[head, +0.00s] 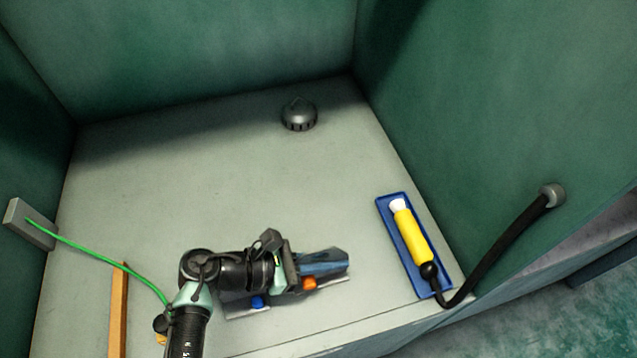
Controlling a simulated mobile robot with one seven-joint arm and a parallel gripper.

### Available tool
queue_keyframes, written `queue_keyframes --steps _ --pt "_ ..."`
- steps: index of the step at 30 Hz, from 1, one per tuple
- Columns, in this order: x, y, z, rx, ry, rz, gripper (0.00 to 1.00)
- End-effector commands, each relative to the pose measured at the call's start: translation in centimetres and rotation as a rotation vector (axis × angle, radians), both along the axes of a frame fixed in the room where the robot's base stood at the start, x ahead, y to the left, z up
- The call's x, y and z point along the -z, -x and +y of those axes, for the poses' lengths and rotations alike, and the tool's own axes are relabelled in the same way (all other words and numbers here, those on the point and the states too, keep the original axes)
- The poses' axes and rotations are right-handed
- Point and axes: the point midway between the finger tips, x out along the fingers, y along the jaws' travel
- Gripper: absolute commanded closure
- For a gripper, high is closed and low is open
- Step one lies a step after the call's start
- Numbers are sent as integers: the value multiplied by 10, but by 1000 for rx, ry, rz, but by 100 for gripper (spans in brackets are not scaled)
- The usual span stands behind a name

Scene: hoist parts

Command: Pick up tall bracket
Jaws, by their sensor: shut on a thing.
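My gripper (298,264) is low over the front middle of the grey floor of the bay, pointing right. It is shut on a blue-grey long piece, which I take to be the tall bracket (325,262). The bracket sticks out to the right of the jaws, and its near end is hidden by them. It is over a thin grey plate or tray (246,313); I cannot tell whether it touches it. A small orange part (309,283) and a small blue part (257,302) show beside my gripper.
A blue tray (434,270) with a yellow cylinder (410,235) stands at the right; a black hose (500,247) runs to the wall. A green cable (95,256) and orange bar (118,310) are left. The middle floor is clear.

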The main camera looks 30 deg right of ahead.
Motion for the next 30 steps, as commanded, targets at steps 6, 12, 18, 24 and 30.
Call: queue_keyframes --steps 6,12,18,24,30 --pt "0 -1 1 -1 0 0 100" --pt "-3 -1 0 -1 5 -1 100" --pt "-12 -1 0 0 5 -3 100" --pt "-46 -1 0 1 6 -7 100" --pt "-80 0 0 1 5 -5 100"
